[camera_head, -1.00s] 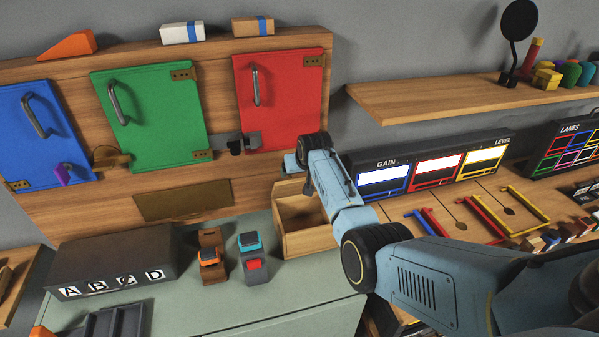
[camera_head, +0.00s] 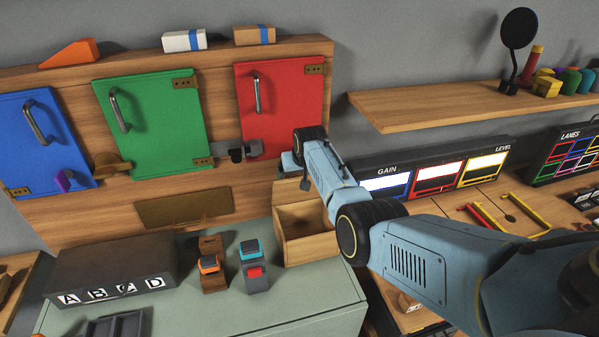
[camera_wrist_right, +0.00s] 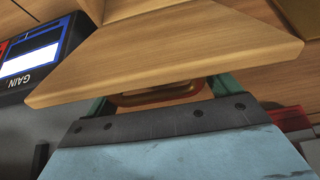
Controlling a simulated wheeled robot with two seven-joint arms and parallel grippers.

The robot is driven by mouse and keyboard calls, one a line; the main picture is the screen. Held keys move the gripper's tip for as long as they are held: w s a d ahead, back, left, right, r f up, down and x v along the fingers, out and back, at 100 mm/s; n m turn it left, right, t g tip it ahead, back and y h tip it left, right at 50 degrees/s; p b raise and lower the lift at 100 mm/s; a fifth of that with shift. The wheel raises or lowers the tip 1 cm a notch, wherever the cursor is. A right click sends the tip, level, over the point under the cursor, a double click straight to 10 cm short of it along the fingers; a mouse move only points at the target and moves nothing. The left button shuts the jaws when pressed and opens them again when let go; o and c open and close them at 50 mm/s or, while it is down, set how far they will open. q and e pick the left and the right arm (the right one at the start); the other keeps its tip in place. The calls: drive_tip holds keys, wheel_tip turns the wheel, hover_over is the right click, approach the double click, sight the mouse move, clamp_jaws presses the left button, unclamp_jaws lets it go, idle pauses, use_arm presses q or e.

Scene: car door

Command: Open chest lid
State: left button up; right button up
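A small wooden chest (camera_head: 308,247) stands on the green-grey cabinet top. Its inside shows from above, and a wooden panel stands up at its back, partly hidden by my right arm. My right gripper's tips are hidden in the head view behind my wrist. In the right wrist view a broad wooden panel (camera_wrist_right: 165,50) crosses in front of my right gripper (camera_wrist_right: 155,92). Its greenish fingers are apart, one on each side of a reddish-brass loop (camera_wrist_right: 158,93). The panel hides the fingertips; contact with the loop cannot be told. My left gripper is not in view.
A black lettered box (camera_head: 110,277) and two small switch blocks, orange (camera_head: 210,265) and blue-red (camera_head: 252,263), stand left of the chest. Blue, green and red doors (camera_head: 280,110) are behind. A shelf (camera_head: 450,100) and the GAIN panel (camera_head: 385,183) lie to the right.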

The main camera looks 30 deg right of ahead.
drive_tip(key=shift+f, duration=0.1)
drive_tip(key=shift+d, duration=0.1)
drive_tip(key=shift+s+r, duration=0.3)
drive_tip(key=shift+r, duration=0.35)
drive_tip(key=p+v, duration=0.1)
drive_tip(key=v, duration=1.1)
drive_tip(key=shift+a, duration=0.25)
